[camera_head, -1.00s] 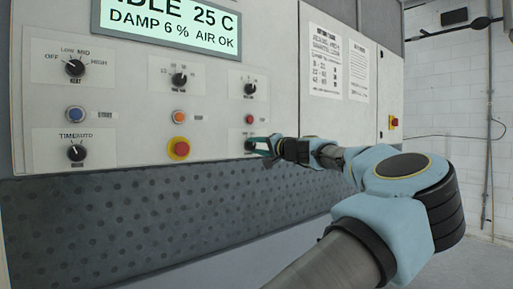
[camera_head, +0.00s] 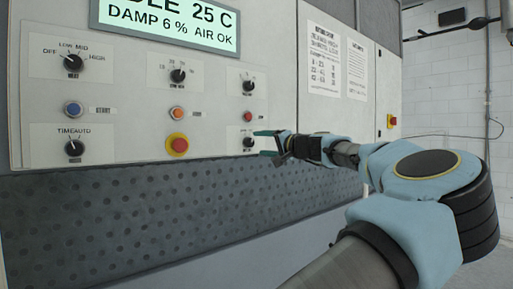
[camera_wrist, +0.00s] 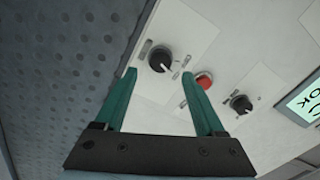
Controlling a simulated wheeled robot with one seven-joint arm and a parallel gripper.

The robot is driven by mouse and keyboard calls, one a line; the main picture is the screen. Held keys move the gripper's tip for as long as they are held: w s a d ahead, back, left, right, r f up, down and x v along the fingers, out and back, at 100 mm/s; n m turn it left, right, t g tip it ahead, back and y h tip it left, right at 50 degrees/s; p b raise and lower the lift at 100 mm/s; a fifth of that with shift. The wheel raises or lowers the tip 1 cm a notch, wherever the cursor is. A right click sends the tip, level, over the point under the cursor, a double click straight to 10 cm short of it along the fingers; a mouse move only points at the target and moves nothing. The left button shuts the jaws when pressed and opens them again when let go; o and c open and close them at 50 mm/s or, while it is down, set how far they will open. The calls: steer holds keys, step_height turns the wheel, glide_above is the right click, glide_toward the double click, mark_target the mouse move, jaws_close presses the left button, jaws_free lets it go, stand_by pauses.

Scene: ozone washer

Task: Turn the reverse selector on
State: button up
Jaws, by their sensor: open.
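The selector knob (camera_head: 249,143) at the lower right of the control panel is a small black knob on a light label plate; its lettering is too small to read. It also shows in the wrist view (camera_wrist: 160,59), just beyond and between my fingertips, with marks on both sides. My gripper (camera_head: 264,143) is open and empty, with green fingers pointing at the knob from the right. In the wrist view my gripper (camera_wrist: 160,75) has its fingers wide apart, and a gap shows between them and the knob.
A red button (camera_head: 247,117) and another black knob (camera_head: 248,87) sit above the selector. A red stop button (camera_head: 177,145) on a yellow ring is to the left. A display (camera_head: 165,22) reads DAMP 6 % AIR OK. Dark dimpled padding (camera_head: 150,215) lies below the panel.

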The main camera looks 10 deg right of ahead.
steer(key=b+v, duration=0.1)
steer(key=v, duration=0.5)
steer(key=shift+s, duration=0.3)
steer(key=shift+d, duration=0.15)
